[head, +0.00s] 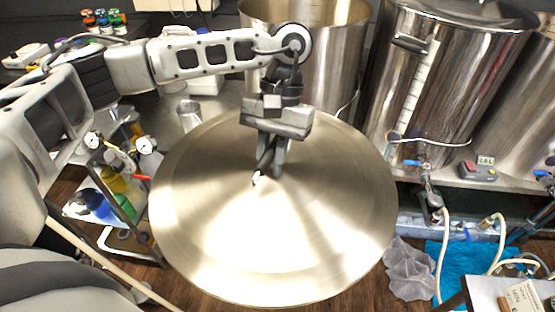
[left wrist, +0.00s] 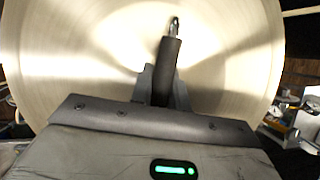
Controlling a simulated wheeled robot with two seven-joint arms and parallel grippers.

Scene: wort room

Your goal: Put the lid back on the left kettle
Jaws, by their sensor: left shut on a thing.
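A large round brushed-steel lid (head: 300,235) fills the middle of the head view. My left gripper (head: 266,172) is above its centre and is shut on the lid's handle. In the left wrist view the lid (left wrist: 80,60) spreads behind the jaws, and the dark handle (left wrist: 170,65) stands between the fingers. The left kettle (head: 330,50) is a tall steel pot behind the lid; its top is open. The lid is in front of the kettle and apart from its rim, hiding the kettle's lower part. My right gripper is not in view.
Another steel kettle (head: 440,80) with a valve and hose stands to the right on the steel bench. A cart (head: 75,210) with gauges and bottles is at the left.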

